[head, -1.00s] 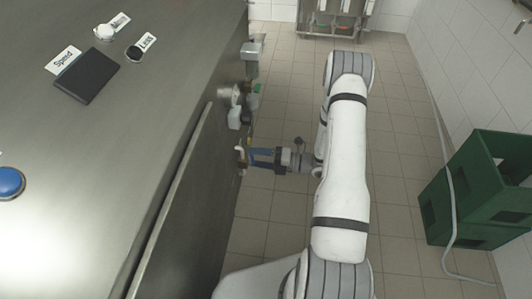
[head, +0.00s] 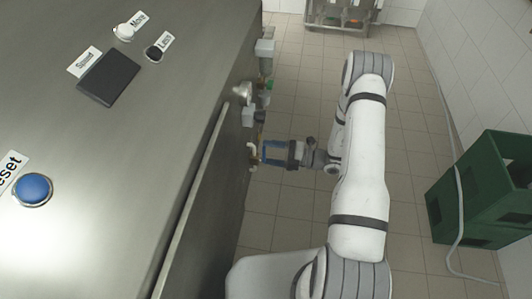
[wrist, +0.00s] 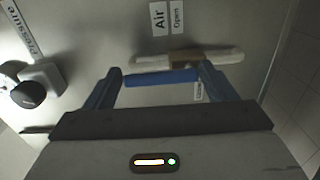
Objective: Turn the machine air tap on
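The air tap (wrist: 185,58) shows in the wrist view just below the "Air" and "Open" labels, with pale ends and a brass-coloured middle. A blue bar (wrist: 160,77), apparently its handle, lies across the space between my fingertips. In the head view the tap (head: 253,156) sticks out of the machine's side. My gripper (wrist: 160,75), with blue fingers, is open and wide apart at the tap. It also shows in the head view (head: 264,152), reaching in from the right. I cannot tell whether the fingers touch the bar.
The steel machine (head: 150,130) fills the left, with a blue button (head: 33,188) on top. A pressure knob (wrist: 29,94) is left of my gripper. Other fittings (head: 247,116) stick out beyond the tap. Green crates (head: 480,190) stand at the right wall. Tiled floor is open between.

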